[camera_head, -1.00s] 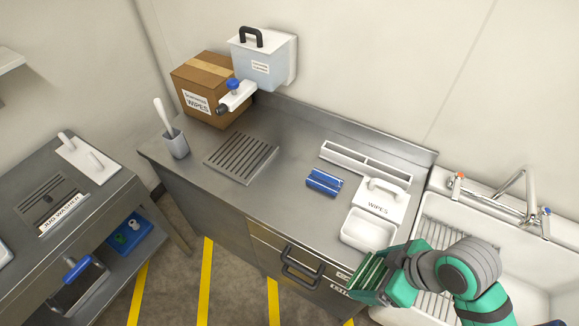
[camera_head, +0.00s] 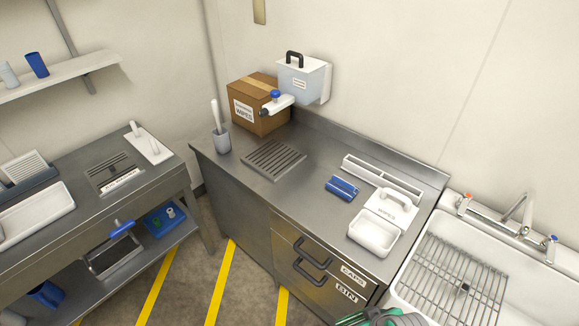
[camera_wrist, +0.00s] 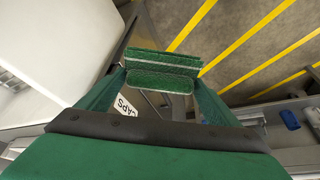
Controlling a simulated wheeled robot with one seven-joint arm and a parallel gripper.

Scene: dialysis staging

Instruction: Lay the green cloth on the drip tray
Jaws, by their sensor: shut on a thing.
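The green cloth (camera_wrist: 163,62) is folded in layers and held between the two green fingers of my gripper (camera_wrist: 160,80) in the wrist view. In the head view only the top of my gripper (camera_head: 372,318) and a bit of the cloth (camera_head: 350,321) show at the bottom edge, in front of the drawers. A slotted grey drip tray (camera_head: 274,160) lies bare on the steel counter, in front of the dispenser with the blue tap. My gripper is well apart from it, toward the near right.
A sink (camera_head: 455,280) stands right. A second slotted panel (camera_head: 112,172), labelled as a washer, is on the left bench.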

